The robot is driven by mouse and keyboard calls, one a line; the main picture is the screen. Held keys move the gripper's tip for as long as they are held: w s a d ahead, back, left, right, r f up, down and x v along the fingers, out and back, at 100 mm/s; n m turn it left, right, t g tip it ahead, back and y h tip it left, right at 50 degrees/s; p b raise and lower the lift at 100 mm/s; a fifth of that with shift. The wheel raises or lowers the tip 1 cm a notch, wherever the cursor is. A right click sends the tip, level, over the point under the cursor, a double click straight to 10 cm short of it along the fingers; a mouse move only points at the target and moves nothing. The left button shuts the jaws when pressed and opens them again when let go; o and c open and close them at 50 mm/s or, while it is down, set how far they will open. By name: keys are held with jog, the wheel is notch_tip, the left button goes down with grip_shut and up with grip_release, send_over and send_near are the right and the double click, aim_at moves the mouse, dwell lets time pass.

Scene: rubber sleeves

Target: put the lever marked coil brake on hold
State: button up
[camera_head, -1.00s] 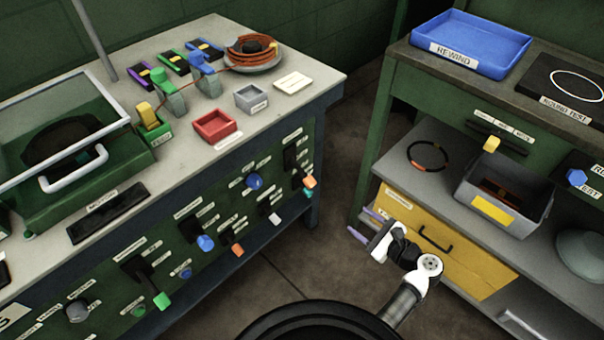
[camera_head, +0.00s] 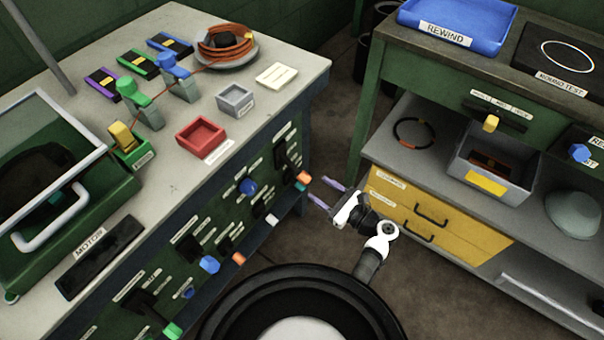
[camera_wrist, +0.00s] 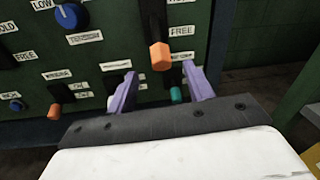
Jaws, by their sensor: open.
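An orange-handled lever (camera_head: 303,180) sticks out from a black slot plate at the right end of the green panel under the bench. In the wrist view the orange handle (camera_wrist: 160,57) hangs between and beyond my fingertips, with a FREE label to its right. I cannot read "coil brake" on any label. Another slot plate at the wrist view's left edge has HOLD (camera_wrist: 8,27) and FREE labels. My gripper (camera_head: 318,190) is open and empty, its two purple fingers pointing at the panel. I cannot tell whether they touch the orange handle.
A blue knob (camera_wrist: 70,16), a smaller orange handle (camera_wrist: 55,111) and a teal handle (camera_wrist: 176,95) are near on the panel. The bench top (camera_head: 262,105) overhangs above. A shelf unit with yellow drawers (camera_head: 405,225) stands right; floor lies between.

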aim_at(303, 176)
jog(key=p+x, duration=0.1)
jog(key=x, duration=0.7)
jog(key=shift+w+a, duration=0.1)
grip_shut()
